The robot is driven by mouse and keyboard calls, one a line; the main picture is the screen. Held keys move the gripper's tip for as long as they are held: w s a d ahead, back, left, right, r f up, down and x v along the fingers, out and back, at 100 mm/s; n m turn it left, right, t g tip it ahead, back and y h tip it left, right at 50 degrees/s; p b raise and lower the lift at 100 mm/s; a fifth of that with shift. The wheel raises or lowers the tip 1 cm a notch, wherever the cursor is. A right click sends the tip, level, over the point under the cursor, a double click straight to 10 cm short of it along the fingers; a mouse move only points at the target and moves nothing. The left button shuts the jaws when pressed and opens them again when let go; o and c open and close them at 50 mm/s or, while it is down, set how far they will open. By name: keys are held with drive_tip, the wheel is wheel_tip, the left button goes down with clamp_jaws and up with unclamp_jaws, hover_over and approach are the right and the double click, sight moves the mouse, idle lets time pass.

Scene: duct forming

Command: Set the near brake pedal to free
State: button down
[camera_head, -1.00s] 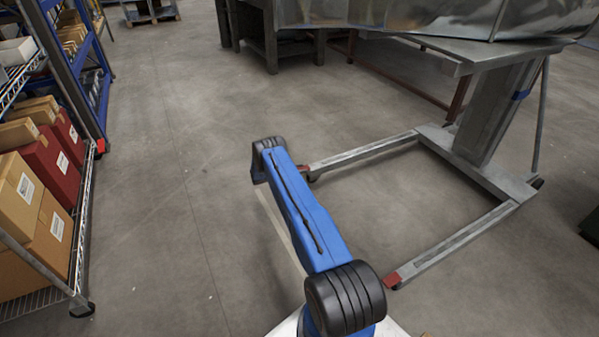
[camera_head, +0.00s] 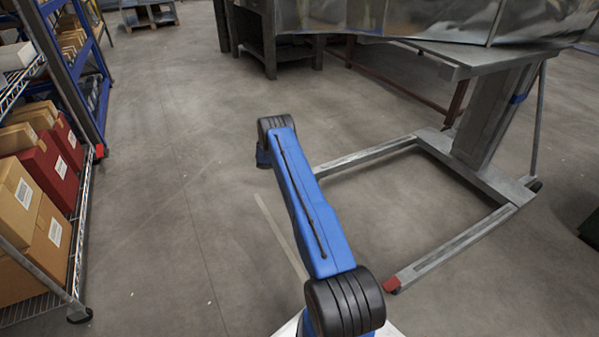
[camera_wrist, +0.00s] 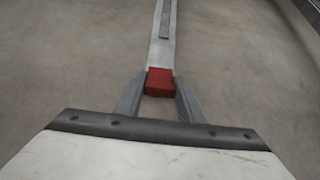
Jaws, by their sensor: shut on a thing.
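A red brake pedal (camera_wrist: 159,80) sits at the end of a grey metal leg in the wrist view. My gripper (camera_wrist: 158,88) is shut on this pedal, with one grey finger at each side of it. In the head view, my blue arm hides my gripper and the end of the farther floor leg. Another red pedal (camera_head: 391,285) shows at the end of the closer leg, with nothing touching it. I cannot tell the pedal's exact tilt.
The legs join a grey stand (camera_head: 490,115) under a table with sheet-metal ducting (camera_head: 430,18). A wire rack with boxes (camera_head: 45,235) stands at the left. The floor between rack and stand is clear.

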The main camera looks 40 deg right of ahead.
drive_tip(key=c, duration=1.2)
unclamp_jaws()
drive_tip(key=shift+a+r, duration=0.1)
drive_tip(key=v, duration=1.7)
drive_tip(key=shift+w+a+r, duration=0.1)
